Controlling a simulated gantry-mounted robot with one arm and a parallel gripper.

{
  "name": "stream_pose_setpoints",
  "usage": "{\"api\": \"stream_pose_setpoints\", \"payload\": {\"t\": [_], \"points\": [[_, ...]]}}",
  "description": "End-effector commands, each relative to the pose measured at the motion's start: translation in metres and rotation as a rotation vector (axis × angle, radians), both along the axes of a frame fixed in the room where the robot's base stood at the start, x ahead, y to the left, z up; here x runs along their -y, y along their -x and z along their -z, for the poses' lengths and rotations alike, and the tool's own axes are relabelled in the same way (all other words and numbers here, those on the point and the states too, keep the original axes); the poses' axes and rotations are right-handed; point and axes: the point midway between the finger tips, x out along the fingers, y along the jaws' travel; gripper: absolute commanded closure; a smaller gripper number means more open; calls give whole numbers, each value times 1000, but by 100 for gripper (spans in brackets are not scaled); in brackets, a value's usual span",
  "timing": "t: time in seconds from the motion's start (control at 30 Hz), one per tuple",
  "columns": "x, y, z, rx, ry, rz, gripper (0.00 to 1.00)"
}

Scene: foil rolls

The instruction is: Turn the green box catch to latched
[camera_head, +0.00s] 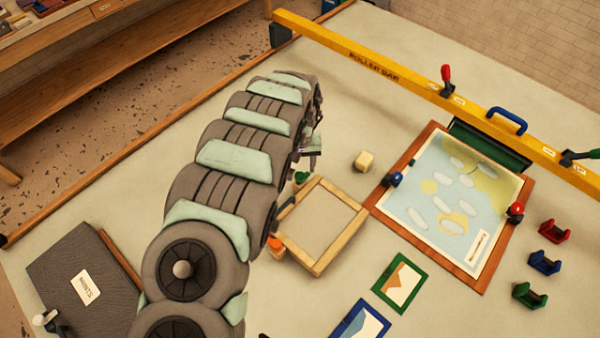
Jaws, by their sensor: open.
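A shallow wooden box (347,236) with a grey panel lies in the middle of the table. A small green piece (302,177), which looks like the green catch, shows at its upper corner, close beside my arm. It is too small to tell which way it is turned. My gripper (313,146) shows only in part at the far end of my arm, above and slightly right of the green piece. It is open, apart from the green piece as far as I can see.
A cream block (364,161) lies right of my gripper. A wood-framed picture (405,178) lies further right, below a yellow bar (380,75) with levers. Small frames (400,284) and coloured holders (545,263) lie lower right. A grey case (80,265) sits lower left.

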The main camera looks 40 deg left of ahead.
Motion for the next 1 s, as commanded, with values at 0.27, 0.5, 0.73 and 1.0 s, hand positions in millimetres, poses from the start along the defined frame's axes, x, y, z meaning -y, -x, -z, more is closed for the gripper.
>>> {"api": "stream_pose_setpoints", "payload": {"t": [0.27,0.5,0.73,1.0], "points": [[0,0,31,1,1,0,46],[0,1,40,-1,0,1,46],[0,0,40,-1,-1,0,46],[0,0,40,0,0,0,67]]}}
